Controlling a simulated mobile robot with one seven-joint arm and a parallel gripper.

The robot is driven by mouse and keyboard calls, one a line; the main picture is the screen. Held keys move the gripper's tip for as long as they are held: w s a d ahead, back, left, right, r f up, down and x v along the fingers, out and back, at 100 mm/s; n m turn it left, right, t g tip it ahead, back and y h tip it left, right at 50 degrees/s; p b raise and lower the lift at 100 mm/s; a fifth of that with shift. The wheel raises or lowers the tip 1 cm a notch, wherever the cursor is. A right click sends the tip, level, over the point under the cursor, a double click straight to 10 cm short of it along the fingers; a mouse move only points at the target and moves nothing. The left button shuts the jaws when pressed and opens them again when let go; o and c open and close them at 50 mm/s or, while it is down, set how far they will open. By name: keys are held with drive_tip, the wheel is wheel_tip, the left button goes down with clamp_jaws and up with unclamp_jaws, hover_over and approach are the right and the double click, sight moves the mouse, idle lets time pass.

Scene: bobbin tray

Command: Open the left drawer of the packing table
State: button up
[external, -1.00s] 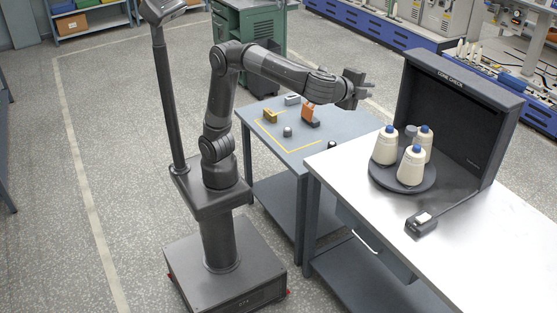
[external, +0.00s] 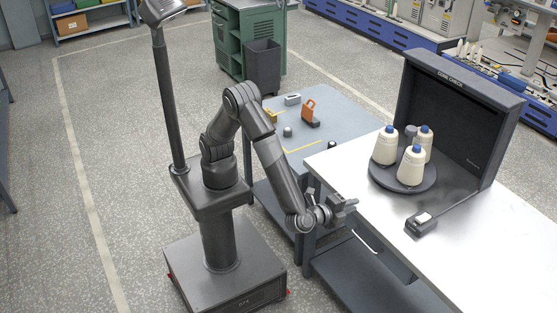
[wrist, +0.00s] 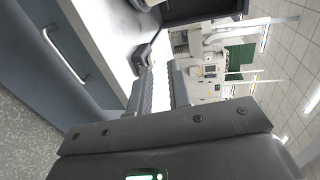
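The packing table (external: 470,255) has a pale top and a blue-grey drawer front (external: 396,264) with a pale bar handle (external: 365,243). The drawer looks shut. In the wrist view, the drawer front (wrist: 88,52) and its handle (wrist: 64,55) are on the left, outside the fingers. My gripper (external: 350,205) is near the table's front edge, above and a little left of the handle, apart from it. In the wrist view, my gripper (wrist: 162,85) has a gap between its fingers and holds nothing.
Several cones (external: 411,166) stand on a dark round tray (external: 432,180) before a dark check booth (external: 440,110). A small device (external: 420,226) with a cable sits on the table. A lower blue-grey table (external: 345,110) with small items stands behind. The floor in front is clear.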

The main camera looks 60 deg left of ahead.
approach(364, 242)
drive_tip(key=x, duration=1)
drive_tip(key=shift+w+f, duration=0.1)
drive_tip(key=shift+f, duration=0.25)
clamp_jaws()
